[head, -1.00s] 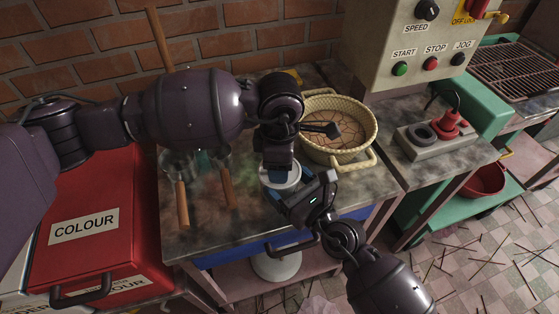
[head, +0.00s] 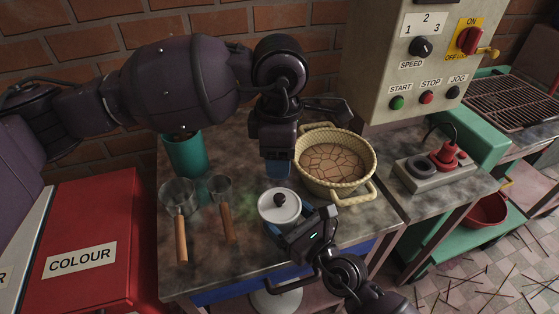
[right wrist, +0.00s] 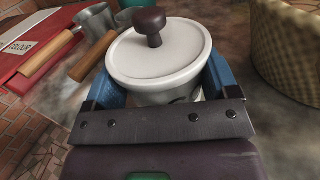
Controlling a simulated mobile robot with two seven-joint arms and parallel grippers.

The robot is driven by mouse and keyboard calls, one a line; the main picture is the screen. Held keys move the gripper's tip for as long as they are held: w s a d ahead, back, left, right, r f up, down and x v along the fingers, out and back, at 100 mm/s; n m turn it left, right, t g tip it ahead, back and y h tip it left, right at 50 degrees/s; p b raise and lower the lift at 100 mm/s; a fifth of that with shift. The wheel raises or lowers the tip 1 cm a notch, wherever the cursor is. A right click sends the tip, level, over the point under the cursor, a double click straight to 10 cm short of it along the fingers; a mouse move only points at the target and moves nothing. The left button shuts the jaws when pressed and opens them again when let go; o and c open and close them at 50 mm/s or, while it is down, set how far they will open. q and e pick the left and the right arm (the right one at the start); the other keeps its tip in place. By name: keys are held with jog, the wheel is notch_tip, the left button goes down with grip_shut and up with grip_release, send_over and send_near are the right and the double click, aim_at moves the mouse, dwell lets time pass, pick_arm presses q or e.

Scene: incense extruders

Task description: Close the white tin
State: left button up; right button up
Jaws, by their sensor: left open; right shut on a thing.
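The white tin (right wrist: 156,88) stands at the front of the table, and its body is mostly hidden in the head view. Its white lid (head: 279,206) with a dark knob sits on top; it also shows in the right wrist view (right wrist: 185,47). The lid looks flat and seated on the rim. My right gripper (head: 290,232) is shut on the tin, with its blue fingers on either side of the body in the right wrist view (right wrist: 160,95). My left gripper (head: 277,168) is open and empty, above and behind the lid, clear of the knob.
A wicker basket (head: 362,180) stands right of the tin. Two metal scoops with wooden handles (head: 181,239) (head: 227,222) lie to the left, with a green cup (head: 186,153) behind. A red COLOUR box (head: 110,225) is at the left. The control box (head: 385,70) stands at back right.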

jog(key=o, duration=1.2)
jog(key=shift+c, duration=0.2)
pick_arm(q)
jog(key=shift+f, duration=0.6)
pick_arm(e)
jog(key=v, duration=1.1)
